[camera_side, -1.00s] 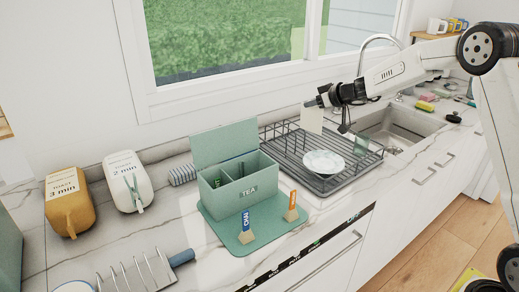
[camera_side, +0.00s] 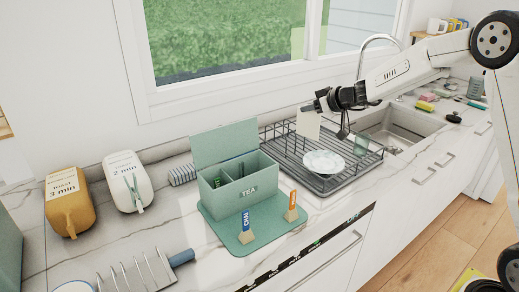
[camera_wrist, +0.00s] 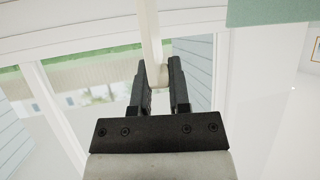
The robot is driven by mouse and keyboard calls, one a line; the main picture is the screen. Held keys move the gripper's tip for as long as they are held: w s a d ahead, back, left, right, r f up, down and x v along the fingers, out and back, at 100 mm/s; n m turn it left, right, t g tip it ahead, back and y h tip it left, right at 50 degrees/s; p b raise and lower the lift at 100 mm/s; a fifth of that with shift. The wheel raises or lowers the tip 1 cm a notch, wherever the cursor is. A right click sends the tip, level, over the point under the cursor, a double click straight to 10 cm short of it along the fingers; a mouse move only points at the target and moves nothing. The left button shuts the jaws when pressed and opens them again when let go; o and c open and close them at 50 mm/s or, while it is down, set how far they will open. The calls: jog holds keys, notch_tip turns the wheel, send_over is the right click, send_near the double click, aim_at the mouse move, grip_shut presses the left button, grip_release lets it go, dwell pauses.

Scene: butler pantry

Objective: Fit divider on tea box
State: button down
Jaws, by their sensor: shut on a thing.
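The divider, a thin cream panel (camera_side: 308,125), hangs upright from my gripper (camera_side: 318,105), above the dish rack and apart from the tea box. In the wrist view my gripper (camera_wrist: 162,78) is shut on the divider (camera_wrist: 150,32), which shows nearly edge-on. The green tea box (camera_side: 217,203) stands with its lid (camera_side: 224,144) raised at the back and a TEA label on its front. Inside it, a partition and some dark green items show; its floor is mostly hidden.
The box stands on a green mat (camera_side: 248,240) with blue and orange tags on its front part. Right of it is a dark dish rack (camera_side: 290,158) with a white plate (camera_side: 323,163) and a glass. A toast rack (camera_side: 138,275) stands front left, yellow and white canisters at left.

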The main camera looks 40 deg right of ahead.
jog(key=s+a+f, duration=0.1)
jog(key=s+a, duration=1)
jog(key=s, duration=0.3)
jog(key=shift+s+a+f+n+y, duration=0.2)
jog(key=shift+a+f+n+y, duration=0.05)
jog(key=shift+n+y, duration=0.15)
jog(key=shift+r, duration=0.2)
jog(key=shift+r, duration=4.15)
jog(key=w+a+m+h, duration=0.2)
jog(key=w+a, duration=0.2)
jog(key=w, duration=0.5)
jog(key=w+a+m+h, duration=0.15)
jog(key=w+a, duration=0.25)
jog(key=w, duration=0.4)
jog(key=shift+f, duration=2.4)
jog(key=shift+f, duration=0.3)
